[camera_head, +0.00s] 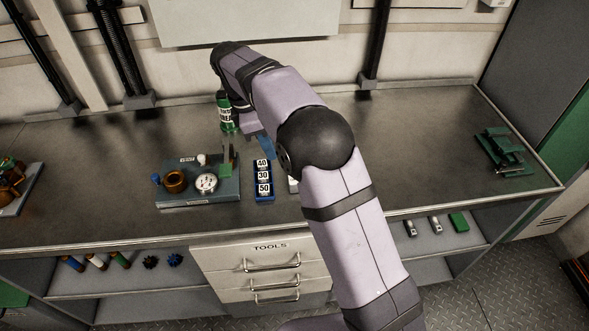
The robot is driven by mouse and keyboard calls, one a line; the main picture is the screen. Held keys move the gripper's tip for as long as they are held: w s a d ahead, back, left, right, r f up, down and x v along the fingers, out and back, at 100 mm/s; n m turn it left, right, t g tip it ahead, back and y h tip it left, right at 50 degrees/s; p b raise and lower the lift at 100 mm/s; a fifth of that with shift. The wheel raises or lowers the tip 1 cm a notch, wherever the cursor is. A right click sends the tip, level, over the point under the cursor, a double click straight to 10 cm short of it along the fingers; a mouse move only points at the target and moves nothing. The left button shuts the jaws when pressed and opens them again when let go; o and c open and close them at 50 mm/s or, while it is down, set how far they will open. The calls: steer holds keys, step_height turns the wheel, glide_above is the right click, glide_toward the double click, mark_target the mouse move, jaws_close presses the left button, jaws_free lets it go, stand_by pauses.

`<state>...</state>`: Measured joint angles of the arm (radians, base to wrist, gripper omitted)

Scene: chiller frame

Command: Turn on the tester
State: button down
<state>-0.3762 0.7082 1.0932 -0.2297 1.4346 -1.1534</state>
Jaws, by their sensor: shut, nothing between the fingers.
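A grey-blue bench unit (218,190) stands left of centre on the worktop, with a white round dial (206,183), a copper-coloured coil (174,181), a blue knob (155,179) and a white knob (201,159). It looks like the tester, but its label is too small to read. A blue stand with number plates 40, 30 and 50 (264,178) is just right of it. My gripper (228,163) is shut and empty, near the unit's back right. Whether it touches the unit cannot be told. My arm partly hides a pale item right of the number stand.
A green device (504,152) lies at the far right, a brown-and-orange assembly (12,180) at the far left. TOOLS drawers (265,268) and shelves are below. The worktop right of my arm is mostly clear.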

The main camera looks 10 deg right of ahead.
steer(key=p+x, duration=0.2)
steer(key=x, duration=0.7)
steer(key=shift+p, duration=0.3)
steer(key=d+p, duration=0.1)
steer(key=d, duration=0.2)
steer(key=shift+f+p, duration=0.1)
steer(key=shift+p, duration=0.25)
steer(key=shift+d+f, duration=0.15)
steer(key=shift+d, duration=0.4)
steer(key=shift+d+p, duration=0.3)
steer(key=shift+d, duration=0.9)
steer(key=a+p, duration=0.1)
steer(key=a, duration=0.3)
steer(key=shift+a, duration=0.3)
steer(key=b+v, duration=0.3)
steer(key=v, duration=0.7)
steer(key=shift+d, duration=0.15)
